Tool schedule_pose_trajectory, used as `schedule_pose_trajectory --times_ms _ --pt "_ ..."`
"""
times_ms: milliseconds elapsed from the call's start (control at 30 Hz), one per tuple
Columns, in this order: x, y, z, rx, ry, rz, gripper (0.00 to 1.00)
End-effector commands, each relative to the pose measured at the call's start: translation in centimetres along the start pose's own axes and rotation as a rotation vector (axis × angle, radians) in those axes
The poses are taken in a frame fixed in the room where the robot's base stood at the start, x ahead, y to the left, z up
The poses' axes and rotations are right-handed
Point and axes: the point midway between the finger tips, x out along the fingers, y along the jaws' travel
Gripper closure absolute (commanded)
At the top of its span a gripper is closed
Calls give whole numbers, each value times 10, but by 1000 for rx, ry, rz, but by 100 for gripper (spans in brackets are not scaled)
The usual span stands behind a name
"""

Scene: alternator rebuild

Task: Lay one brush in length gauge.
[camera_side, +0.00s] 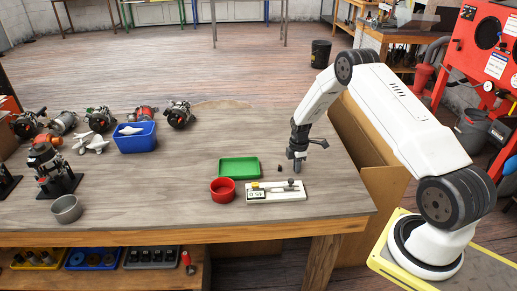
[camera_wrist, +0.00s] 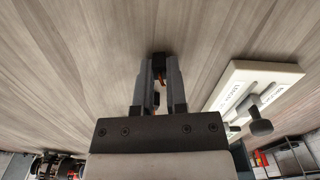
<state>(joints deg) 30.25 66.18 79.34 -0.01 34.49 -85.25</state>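My gripper (camera_side: 297,167) points down over the table right of the green tray. In the wrist view its fingertips (camera_wrist: 159,74) are closed against a small dark brush (camera_wrist: 159,59) with a copper-coloured lead. The side view is too small to show this brush clearly. Another small dark piece, looking like a brush, (camera_side: 280,168) lies on the table just left of my gripper. The length gauge (camera_side: 274,192), a white plate with a display and a dark rod and knob, lies in front of my gripper. In the wrist view the gauge (camera_wrist: 238,88) is to the right, apart from the fingers.
A green tray (camera_side: 239,159) and a red bowl (camera_side: 222,190) stand left of the gauge. A blue bin (camera_side: 135,140), several alternators (camera_side: 178,114) and a metal cup (camera_side: 66,208) are farther left. The table right of the gauge is clear.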

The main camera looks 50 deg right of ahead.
Motion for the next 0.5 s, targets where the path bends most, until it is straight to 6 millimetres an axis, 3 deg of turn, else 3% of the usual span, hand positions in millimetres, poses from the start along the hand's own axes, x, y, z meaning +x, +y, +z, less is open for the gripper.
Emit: schedule_pose_trajectory --times_ms 500 --pt "-2 0 0 0 0 1 100"
